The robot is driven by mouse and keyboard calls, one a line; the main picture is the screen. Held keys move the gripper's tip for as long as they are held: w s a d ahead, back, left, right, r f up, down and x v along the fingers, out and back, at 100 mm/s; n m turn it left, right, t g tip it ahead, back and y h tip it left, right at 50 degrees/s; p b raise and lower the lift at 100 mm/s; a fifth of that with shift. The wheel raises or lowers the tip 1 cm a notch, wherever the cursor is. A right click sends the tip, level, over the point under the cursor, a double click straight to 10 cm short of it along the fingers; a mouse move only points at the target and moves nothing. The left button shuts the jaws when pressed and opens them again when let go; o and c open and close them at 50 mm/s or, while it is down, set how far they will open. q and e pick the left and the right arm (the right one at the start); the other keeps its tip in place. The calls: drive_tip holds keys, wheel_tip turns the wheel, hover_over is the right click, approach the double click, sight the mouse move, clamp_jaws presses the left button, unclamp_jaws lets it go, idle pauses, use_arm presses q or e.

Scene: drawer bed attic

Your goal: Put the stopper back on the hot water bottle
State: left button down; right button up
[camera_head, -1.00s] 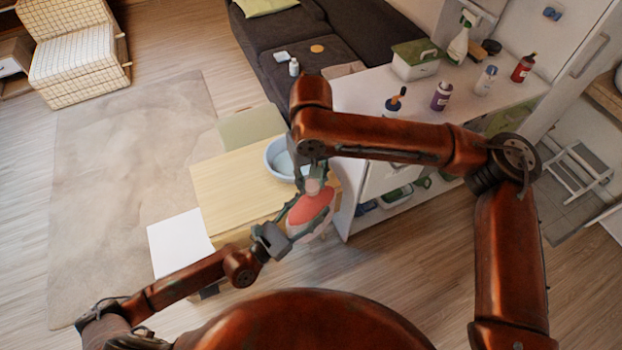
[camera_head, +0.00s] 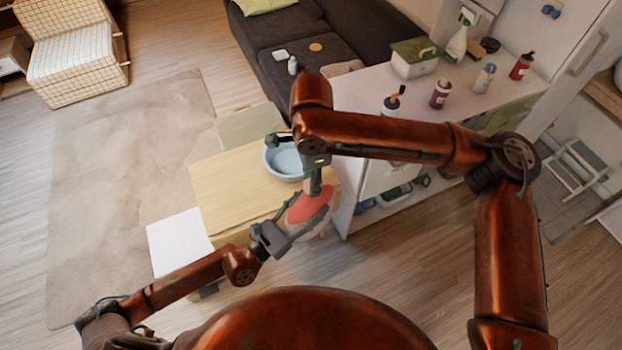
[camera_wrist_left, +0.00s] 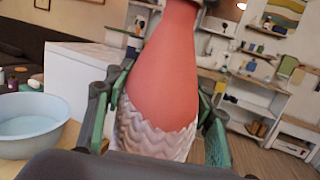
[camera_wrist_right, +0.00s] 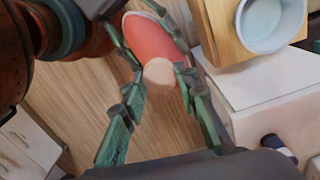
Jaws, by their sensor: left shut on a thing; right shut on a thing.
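The hot water bottle (camera_head: 309,207) is red, with a pale knitted lower cover that shows in the left wrist view (camera_wrist_left: 150,135). My left gripper (camera_head: 304,216) is shut around its body and holds it neck up, clear of the floor. My right gripper (camera_head: 315,186) is directly above the bottle's neck, pointing down. In the right wrist view its fingers (camera_wrist_right: 160,85) are shut on a round pale pink stopper (camera_wrist_right: 158,72). The stopper is in line with the bottle's mouth. The mouth is hidden behind it, so I cannot tell whether it is seated.
A wooden table (camera_head: 225,190) with a blue-rimmed basin (camera_head: 284,160) of water stands just beyond the bottle. A white cabinet (camera_head: 350,100), carrying several bottles and a green-lidded box (camera_head: 414,58), is at the right. A white stool (camera_head: 180,243) is at the left.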

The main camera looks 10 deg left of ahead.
drive_tip(key=shift+m, duration=0.4)
drive_tip(key=o, duration=0.7)
drive_tip(key=shift+c, duration=0.2)
drive_tip(key=shift+r, duration=2.3)
